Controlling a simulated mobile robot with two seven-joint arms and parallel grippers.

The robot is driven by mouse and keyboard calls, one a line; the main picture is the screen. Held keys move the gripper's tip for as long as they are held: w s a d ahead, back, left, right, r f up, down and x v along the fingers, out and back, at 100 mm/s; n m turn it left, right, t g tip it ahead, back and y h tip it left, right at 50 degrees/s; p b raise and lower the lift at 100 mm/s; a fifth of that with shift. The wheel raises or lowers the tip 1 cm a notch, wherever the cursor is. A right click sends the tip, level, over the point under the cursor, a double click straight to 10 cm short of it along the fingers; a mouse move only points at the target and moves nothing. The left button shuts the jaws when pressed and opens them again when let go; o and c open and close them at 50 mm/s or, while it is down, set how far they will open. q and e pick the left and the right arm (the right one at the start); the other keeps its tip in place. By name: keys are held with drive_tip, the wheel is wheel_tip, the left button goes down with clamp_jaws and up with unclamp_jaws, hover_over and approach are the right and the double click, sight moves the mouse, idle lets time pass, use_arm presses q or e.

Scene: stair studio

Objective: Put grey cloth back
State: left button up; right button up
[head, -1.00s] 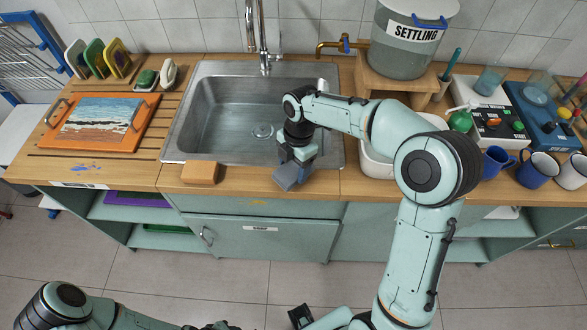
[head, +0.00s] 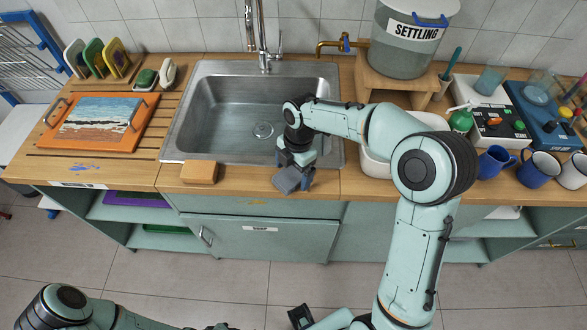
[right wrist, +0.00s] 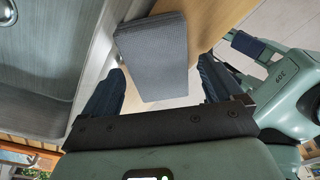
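The grey cloth (head: 287,179) is a folded, flat pad at the front edge of the counter, just in front of the sink. In the right wrist view the cloth (right wrist: 152,55) lies ahead of and between my fingers, with a gap to the right finger. My right gripper (head: 296,168) is over the cloth, pointing down. Its fingers (right wrist: 160,88) are spread apart, one on each side of the cloth.
The empty steel sink (head: 225,118) lies behind the cloth, with a tall tap (head: 264,40). An orange sponge block (head: 199,172) sits on the counter left of the cloth. A white basin (head: 375,165) stands right of the sink. An orange-framed board (head: 150,108) lies at left.

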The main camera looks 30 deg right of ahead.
use_arm(q)
drive_tip(key=r+p, duration=0.1)
drive_tip(key=w+r+p, duration=0.1)
drive_tip(key=shift+w+r, duration=0.3)
use_arm(e)
wheel_tip(320, 180, up, 13)
drive_tip(key=d, duration=0.1)
drive_tip(key=shift+w+d, duration=0.15)
drive_tip(key=shift+d, duration=0.05)
drive_tip(key=shift+f, duration=0.15)
